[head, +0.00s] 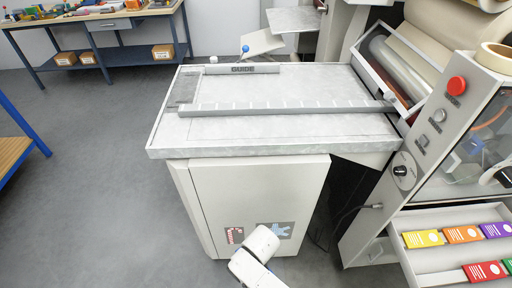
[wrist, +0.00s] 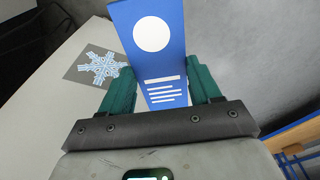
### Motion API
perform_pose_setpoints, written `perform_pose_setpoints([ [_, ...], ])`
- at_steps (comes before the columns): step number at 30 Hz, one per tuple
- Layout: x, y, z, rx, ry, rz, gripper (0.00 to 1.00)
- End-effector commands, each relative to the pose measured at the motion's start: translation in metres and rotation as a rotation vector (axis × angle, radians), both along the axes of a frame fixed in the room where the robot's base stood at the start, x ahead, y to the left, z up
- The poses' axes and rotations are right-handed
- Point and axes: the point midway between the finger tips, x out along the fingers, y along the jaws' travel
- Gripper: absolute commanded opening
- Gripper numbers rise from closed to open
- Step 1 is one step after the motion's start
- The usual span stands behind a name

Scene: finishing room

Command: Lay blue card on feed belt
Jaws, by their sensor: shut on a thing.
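The blue card (wrist: 158,63) shows in the wrist view, with a white disc near its far end and white lines of print. My gripper (wrist: 162,82) is shut on it, with a green finger on each side, and the card sticks out beyond the fingertips. The card and gripper are not seen in the head view, where part of my white arm shows low at the middle. The flat grey feed belt (head: 270,91) lies on top of the machine in the head view. A bar marked GUIDE (head: 242,69) runs along its far side, and a ruled rail (head: 285,108) crosses nearer.
Rollers (head: 385,62) stand at the belt's right end. A control panel with a red button (head: 457,86) is at the right. Below it, an open drawer (head: 430,262) holds several coloured cards. A workbench (head: 95,20) stands far left. The belt looks clear between guide and rail.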

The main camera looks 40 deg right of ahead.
Motion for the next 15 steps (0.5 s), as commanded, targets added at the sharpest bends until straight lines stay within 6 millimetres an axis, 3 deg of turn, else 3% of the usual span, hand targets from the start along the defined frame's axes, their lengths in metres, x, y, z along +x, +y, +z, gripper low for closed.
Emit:
perform_pose_setpoints([
  [1, -0.001, 0.0, 0.02, 0.0, 0.001, -0.001, 0.34],
  [9, -0.001, -0.002, 0.062, -0.001, 0.002, -0.002, 0.34],
  [15, -0.003, -0.003, 0.06, -0.002, 0.005, -0.005, 0.34],
])
